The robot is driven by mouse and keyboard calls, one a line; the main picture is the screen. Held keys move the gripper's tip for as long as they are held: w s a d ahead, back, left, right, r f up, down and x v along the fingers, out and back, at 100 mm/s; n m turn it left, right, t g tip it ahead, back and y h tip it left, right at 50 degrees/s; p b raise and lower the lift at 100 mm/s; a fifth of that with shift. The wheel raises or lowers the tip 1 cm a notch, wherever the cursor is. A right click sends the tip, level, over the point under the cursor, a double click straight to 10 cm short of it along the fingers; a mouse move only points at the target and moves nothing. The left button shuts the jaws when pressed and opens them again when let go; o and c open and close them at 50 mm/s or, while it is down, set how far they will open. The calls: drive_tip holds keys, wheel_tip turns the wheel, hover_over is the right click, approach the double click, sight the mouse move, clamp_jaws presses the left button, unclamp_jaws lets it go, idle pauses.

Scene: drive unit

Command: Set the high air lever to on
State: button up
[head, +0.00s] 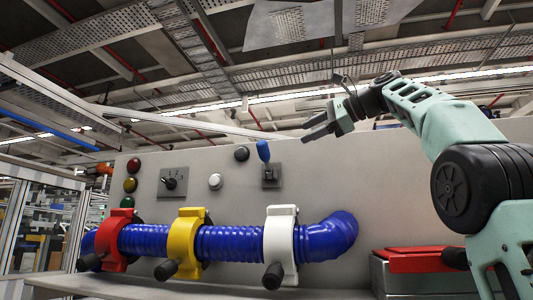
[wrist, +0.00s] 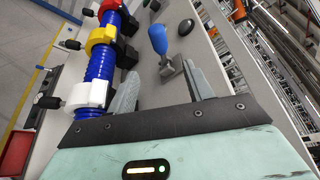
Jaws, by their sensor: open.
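A blue-handled lever (head: 263,152) stands upright on a small grey plate on the upright panel. No readable label shows which lever is the high air one. In the wrist view the blue lever (wrist: 158,40) appears beyond the fingertips, between their lines. My gripper (head: 318,131) is open and empty, up and to the right of the lever in the head view, apart from it. Its two grey fingers (wrist: 161,70) are spread in the wrist view. Red (head: 118,240), yellow (head: 188,242) and white (head: 281,246) clamps with black handles sit around a blue ribbed hose (head: 230,243).
The panel (head: 340,190) also carries a rotary switch (head: 171,182), a black button (head: 241,153), a white button (head: 215,181) and stacked lamps (head: 131,184) at left. A red-topped box (head: 415,262) stands at lower right. Space in front of the panel's upper part looks clear.

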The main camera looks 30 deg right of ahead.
sight(265, 156)
drive_tip(key=p+x, duration=0.4)
drive_tip(key=x, duration=1.3)
drive_tip(key=shift+a+f, duration=0.1)
clamp_jaws()
